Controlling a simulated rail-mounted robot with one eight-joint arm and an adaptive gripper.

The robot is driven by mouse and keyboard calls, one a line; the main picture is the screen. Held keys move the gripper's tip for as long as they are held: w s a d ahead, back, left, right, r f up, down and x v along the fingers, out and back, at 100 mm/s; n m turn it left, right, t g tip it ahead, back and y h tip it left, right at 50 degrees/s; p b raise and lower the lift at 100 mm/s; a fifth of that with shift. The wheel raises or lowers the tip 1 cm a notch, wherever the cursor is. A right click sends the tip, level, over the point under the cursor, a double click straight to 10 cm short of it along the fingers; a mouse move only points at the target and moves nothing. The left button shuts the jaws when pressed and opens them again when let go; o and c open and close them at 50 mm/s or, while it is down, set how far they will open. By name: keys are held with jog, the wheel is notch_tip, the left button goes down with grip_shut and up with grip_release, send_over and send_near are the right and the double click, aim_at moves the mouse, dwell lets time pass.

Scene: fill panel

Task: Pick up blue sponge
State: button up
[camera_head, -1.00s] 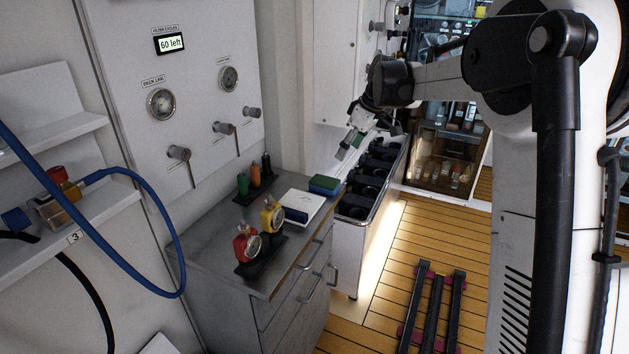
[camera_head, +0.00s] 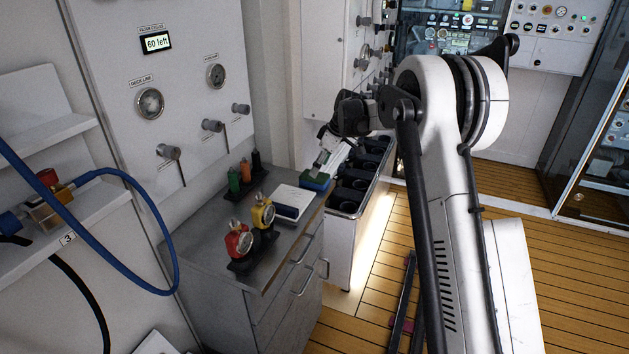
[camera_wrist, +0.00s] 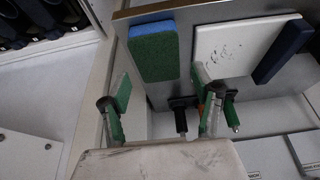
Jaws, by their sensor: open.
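The blue sponge (camera_head: 317,182), with a green upper face and a blue edge, lies on the far right corner of the grey cabinet top. In the wrist view the sponge (camera_wrist: 153,55) shows its green face, with blue along its far end. My gripper (camera_head: 320,164) is just above the sponge in the head view, pointing down at it. In the wrist view my gripper (camera_wrist: 160,88) is open, with green finger pads apart and nothing between them. The sponge appears ahead of the fingertips, apart from them.
Red (camera_head: 238,241) and yellow (camera_head: 263,213) gauge-like devices and several small bottles (camera_head: 246,171) stand on the cabinet (camera_head: 205,223). A bin with black compartments (camera_head: 346,206) adjoins it on the right.

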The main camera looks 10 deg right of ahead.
jog(key=shift+x, duration=2.9)
jog(key=shift+d, duration=0.15)
jog(key=shift+f, duration=0.15)
jog(key=shift+c, duration=0.4)
jog(key=c, duration=0.4)
